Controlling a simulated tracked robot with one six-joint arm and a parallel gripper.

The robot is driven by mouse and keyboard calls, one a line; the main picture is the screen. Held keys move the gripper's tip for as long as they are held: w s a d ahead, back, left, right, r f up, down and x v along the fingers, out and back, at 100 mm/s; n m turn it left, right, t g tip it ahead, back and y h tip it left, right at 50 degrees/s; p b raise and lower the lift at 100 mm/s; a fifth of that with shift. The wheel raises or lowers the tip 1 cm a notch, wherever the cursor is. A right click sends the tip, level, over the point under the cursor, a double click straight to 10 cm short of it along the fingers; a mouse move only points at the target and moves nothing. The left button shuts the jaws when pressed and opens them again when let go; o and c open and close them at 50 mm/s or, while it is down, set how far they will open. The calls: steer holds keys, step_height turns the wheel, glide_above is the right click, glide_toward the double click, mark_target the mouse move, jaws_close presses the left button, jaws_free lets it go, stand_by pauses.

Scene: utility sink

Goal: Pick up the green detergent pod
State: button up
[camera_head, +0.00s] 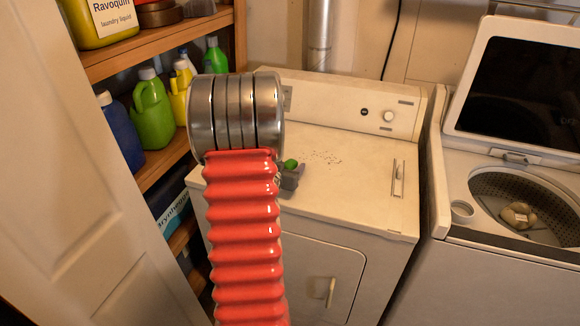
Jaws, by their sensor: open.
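The jaws are open. I cannot tell whether they touch the pod or stand around it.
The white dryer (345,180) has dark specks on its mostly clear top. At right, an open washer (455,185) has a pale item in its drum. Wooden shelves at left hold several bottles, including a green jug (152,112). A pale door (75,190) stands at far left.

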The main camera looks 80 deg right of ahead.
mark_target(289, 166)
steer(key=c, duration=1.2)
steer(key=shift+o, duration=0.2)
steer(key=shift+r, duration=0.15)
step_height(289, 166, up, 10)
steer(key=shift+f, duration=0.1)
stand_by(1.0)
